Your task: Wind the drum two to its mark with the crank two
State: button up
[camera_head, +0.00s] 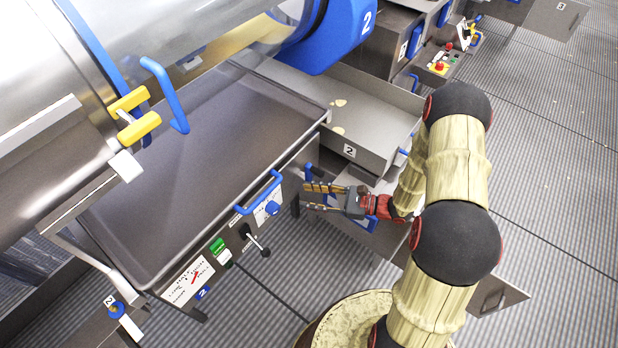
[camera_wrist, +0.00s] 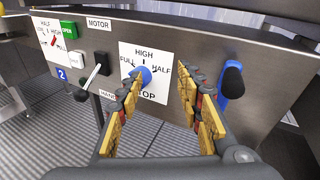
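The drum two is probably the large steel drum (camera_head: 170,35) at upper left in the head view; the blue housing (camera_head: 335,35) at its end carries a "2". I cannot make out its mark. A blue crank with a black grip (camera_wrist: 231,82), possibly the crank two, stands on the panel at right in the wrist view; a blue part (camera_head: 308,171) in the head view may be it. My gripper (camera_head: 306,198) is open and empty before the panel. In the wrist view its fingers (camera_wrist: 160,92) frame a blue dial knob (camera_wrist: 146,76), with the crank outside them to the right.
The steel panel (camera_wrist: 185,62) also carries a lever (camera_wrist: 94,76) and a green button (camera_wrist: 68,28). A blue bar handle (camera_head: 260,192) projects from its front. A steel tray (camera_head: 322,118) lies below the drum; a bin (camera_head: 385,120) labelled "2" adjoins it.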

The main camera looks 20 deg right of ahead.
aim_at(309, 180)
jog(key=w+d+f+m+t+h, duration=0.4)
jog(key=d+f+m+t, duration=0.2)
jog(key=d, duration=0.1)
jog(key=b+x, duration=0.1)
jog(key=x, duration=0.6)
jog(key=shift+w+a+r, duration=0.15)
jog(key=shift+w+a, duration=0.05)
jog(key=shift+a, duration=0.1)
jog(key=shift+c, duration=0.6)
jog(key=c, duration=0.8)
grip_shut()
